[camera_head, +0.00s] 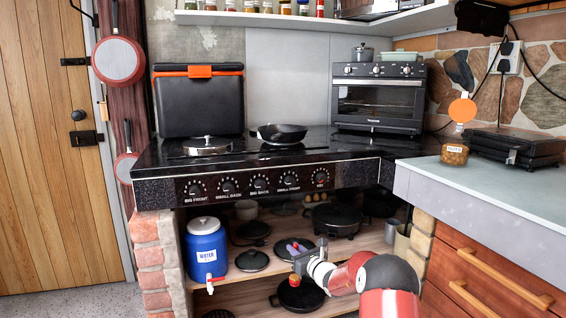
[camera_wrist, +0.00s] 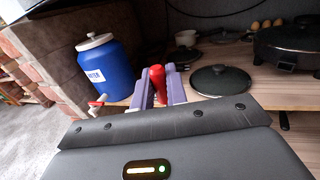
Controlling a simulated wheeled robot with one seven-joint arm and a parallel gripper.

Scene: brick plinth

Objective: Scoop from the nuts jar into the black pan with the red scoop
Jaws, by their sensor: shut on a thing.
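The nuts jar (camera_head: 454,154) stands on the grey counter at the right, with a white label and a round orange lid (camera_head: 462,110) standing up above it. The black pan (camera_head: 279,133) sits on the back of the black stove top. My gripper (camera_head: 297,247) is low in front of the shelves under the stove, well below the pan and left of the jar. In the wrist view its purple fingers (camera_wrist: 158,80) are shut on the red scoop (camera_wrist: 157,86). Only a red upright part of the scoop shows; its bowl cannot be made out.
A blue water container (camera_head: 206,250) stands on the shelf left of my gripper. Pot lids (camera_head: 252,260) and dark pans (camera_head: 335,219) fill the shelves. The stove's front edge (camera_head: 260,183) overhangs them. A black grill (camera_head: 518,146) is right of the jar.

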